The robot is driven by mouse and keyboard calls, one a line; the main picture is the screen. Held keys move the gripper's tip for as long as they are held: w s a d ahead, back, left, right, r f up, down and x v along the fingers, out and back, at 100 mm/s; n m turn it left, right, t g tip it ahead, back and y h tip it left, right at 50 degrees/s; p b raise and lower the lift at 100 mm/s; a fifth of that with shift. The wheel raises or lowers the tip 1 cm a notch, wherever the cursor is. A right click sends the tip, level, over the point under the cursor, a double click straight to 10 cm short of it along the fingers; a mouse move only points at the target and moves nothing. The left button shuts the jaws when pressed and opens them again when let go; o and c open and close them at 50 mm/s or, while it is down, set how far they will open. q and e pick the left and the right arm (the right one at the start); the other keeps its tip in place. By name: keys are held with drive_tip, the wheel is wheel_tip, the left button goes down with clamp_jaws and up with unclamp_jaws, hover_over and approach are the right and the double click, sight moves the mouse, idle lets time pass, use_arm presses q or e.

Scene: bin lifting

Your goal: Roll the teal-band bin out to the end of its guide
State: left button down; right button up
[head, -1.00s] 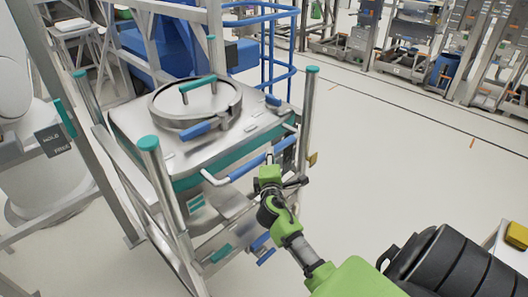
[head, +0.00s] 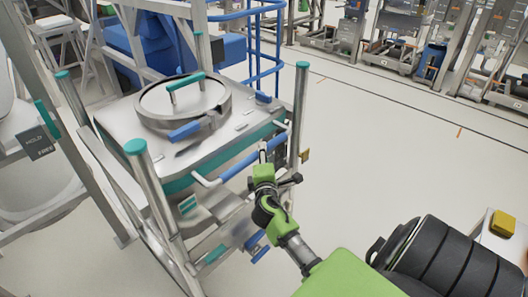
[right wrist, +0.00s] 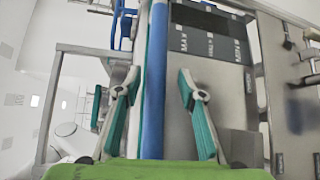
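The teal-band bin (head: 185,130) is a steel box with a teal stripe under its top edge and a round lid. It stands between teal-capped posts in a steel frame. A blue push bar (head: 240,163) runs along its near right side. My right gripper (head: 263,152) is at this bar, near its right half. In the right wrist view, the open fingers of my right gripper (right wrist: 158,78) have teal pads and lie on either side of the blue bar (right wrist: 155,100), with gaps visible on both sides. My left gripper is not in view.
A teal-capped post (head: 300,110) rises just right of my right gripper. A sign reading HOLD and FREE (head: 37,143) is on the frame at left. Blue railing (head: 265,45) stands behind. Open floor (head: 390,150) lies to the right. A yellow object (head: 503,223) sits at far right.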

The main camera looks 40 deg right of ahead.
drive_tip(key=v, duration=1.2)
